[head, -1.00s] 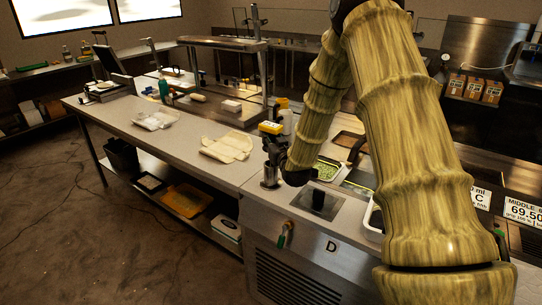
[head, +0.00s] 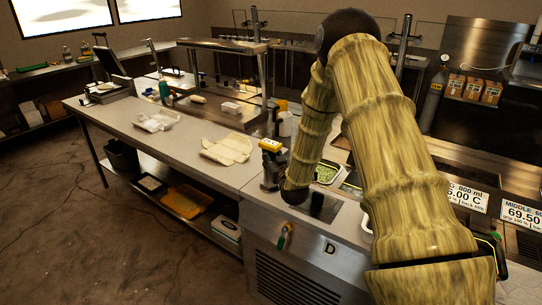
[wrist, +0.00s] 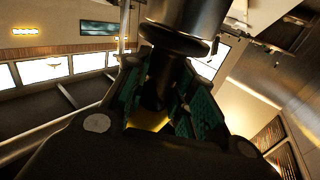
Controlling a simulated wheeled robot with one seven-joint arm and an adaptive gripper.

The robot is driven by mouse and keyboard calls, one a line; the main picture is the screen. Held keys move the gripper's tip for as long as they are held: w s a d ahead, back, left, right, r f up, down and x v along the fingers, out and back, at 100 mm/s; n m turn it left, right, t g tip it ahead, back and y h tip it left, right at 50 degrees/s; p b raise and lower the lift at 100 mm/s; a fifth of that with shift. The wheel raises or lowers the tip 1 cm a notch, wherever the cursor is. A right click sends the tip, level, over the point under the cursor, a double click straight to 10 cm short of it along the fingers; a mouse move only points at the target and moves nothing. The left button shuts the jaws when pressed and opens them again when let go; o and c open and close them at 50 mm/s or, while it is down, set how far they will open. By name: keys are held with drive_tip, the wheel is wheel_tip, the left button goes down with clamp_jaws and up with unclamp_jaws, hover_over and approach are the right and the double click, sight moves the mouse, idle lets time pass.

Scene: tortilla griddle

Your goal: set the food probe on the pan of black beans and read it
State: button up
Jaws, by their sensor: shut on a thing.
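The food probe, with a yellow top (head: 270,144), stands upright at my gripper (head: 272,166), over the counter's front edge. My gripper is shut on it. In the wrist view the teal-padded fingers (wrist: 172,105) close around a dark body, with a patch of yellow showing between them. A metal cylinder with a dark rim (wrist: 185,22) is just beyond the fingers. A pan of green food (head: 326,172) sits to the right of the gripper. I cannot make out the pan of black beans; my arm covers much of the right counter.
A folded cream cloth (head: 228,149) lies left of the gripper on the counter (head: 195,160). A yellow-capped bottle (head: 284,122) stands behind the probe. A dark square plate (head: 324,206) is set in the counter to the right. Label signs (head: 523,214) stand at far right.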

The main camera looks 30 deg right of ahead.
drive_tip(key=shift+f, duration=0.2)
drive_tip(key=o, duration=1)
drive_tip(key=shift+r, duration=0.1)
